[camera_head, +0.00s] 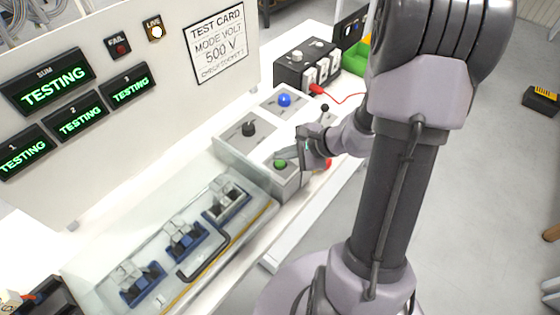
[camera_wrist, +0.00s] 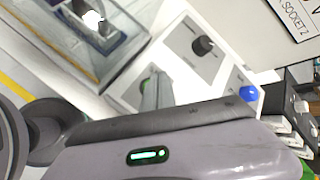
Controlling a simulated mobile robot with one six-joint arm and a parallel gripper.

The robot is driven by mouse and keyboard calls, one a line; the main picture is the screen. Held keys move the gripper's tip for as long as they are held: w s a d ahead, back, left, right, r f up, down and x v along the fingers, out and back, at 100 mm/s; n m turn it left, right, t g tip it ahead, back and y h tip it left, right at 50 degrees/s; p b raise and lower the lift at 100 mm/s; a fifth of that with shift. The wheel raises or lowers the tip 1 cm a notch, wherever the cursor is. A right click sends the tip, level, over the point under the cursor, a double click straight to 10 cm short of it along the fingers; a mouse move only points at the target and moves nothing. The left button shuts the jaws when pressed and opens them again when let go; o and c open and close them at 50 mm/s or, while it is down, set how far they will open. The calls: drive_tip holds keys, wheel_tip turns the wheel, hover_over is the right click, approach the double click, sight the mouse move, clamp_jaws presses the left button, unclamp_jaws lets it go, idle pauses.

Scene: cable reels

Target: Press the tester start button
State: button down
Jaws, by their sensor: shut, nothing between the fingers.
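The tester control box (camera_head: 238,152) is a pale grey unit with a green button (camera_head: 280,164) near its front, a black knob (camera_head: 248,129) and a blue button (camera_head: 285,100). A red button (camera_head: 327,164) shows partly behind my wrist. My gripper (camera_head: 300,147) is shut and empty, just right of and above the green button; I cannot tell whether it touches it. In the wrist view my gripper (camera_wrist: 155,88) is over the box, with the black knob (camera_wrist: 203,45) and blue button (camera_wrist: 249,93) beyond.
The displays (camera_head: 54,80) read TESTING in green, and the LIVE lamp (camera_head: 157,31) is lit. The FAIL lamp (camera_head: 119,47) looks unlit. A clear-covered fixture (camera_head: 160,252) stands left of the box. A black socket unit (camera_head: 291,70) with a red lead stands behind.

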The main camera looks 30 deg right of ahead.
sight(283, 164)
drive_tip(key=shift+r+p, duration=1.8)
drive_tip(key=shift+r, duration=0.8)
drive_tip(key=shift+f, duration=0.1)
drive_tip(key=shift+a, duration=0.1)
